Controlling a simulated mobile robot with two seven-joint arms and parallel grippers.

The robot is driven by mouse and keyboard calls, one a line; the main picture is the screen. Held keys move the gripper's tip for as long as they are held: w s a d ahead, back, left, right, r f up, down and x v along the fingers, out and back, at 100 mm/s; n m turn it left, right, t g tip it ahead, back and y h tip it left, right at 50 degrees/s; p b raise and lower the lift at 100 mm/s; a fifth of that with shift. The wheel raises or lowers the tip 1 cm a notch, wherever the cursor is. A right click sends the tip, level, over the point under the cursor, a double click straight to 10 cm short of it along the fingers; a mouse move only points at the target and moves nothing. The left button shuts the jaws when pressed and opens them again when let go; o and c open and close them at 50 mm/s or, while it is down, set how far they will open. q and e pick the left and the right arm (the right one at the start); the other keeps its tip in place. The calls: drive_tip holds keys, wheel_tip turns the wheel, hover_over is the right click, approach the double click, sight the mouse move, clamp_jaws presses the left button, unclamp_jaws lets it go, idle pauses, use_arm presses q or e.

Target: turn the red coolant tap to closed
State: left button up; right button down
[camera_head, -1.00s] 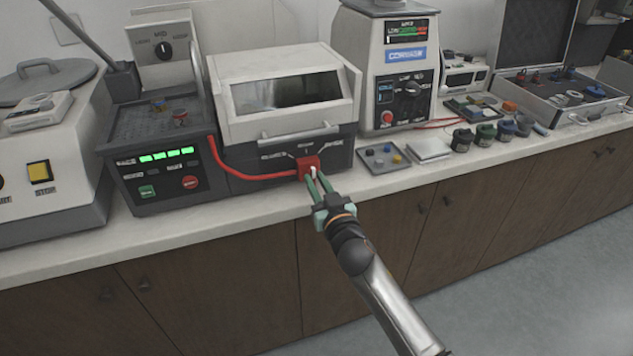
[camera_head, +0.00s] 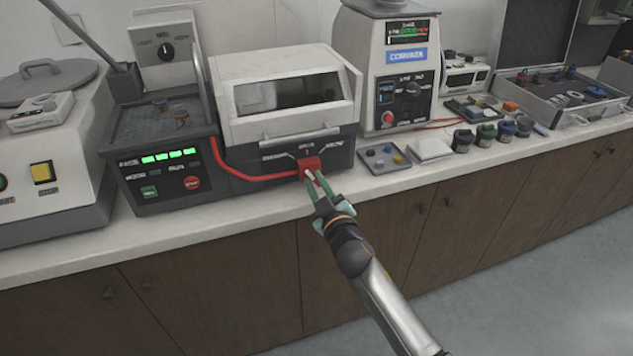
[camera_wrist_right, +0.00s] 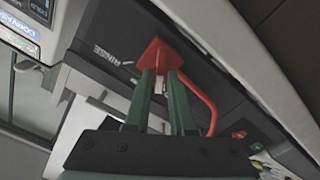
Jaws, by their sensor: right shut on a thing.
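The red coolant tap (camera_head: 308,163) is on the front of the dark-based machine with the white hood, at the end of the red hose. A small pale lever (camera_head: 310,175) shows at its front, between my fingers, slanting a little. My right gripper (camera_head: 315,182) has its green fingers at the tap and is shut on it. In the right wrist view the green fingers (camera_wrist_right: 162,80) reach up to the red tap body (camera_wrist_right: 157,51), beside a "RINSE" label. The fingers hide part of the tap. My left gripper is not in view.
The red hose (camera_head: 250,176) runs left from the tap along the machine's front. A small grey tray (camera_head: 384,160) with coloured parts lies right of the tap. The white hood (camera_head: 285,90) with its handle is above. The space in front of the counter is free.

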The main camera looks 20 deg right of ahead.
drive_tip(key=shift+n, duration=1.2)
drive_tip(key=shift+f, duration=0.1)
drive_tip(key=c, duration=0.8)
unclamp_jaws()
drive_tip(key=shift+o, duration=0.2)
drive_tip(key=s, duration=1.2)
drive_tip(key=shift+s+d, duration=0.2)
drive_tip(key=shift+s, duration=0.1)
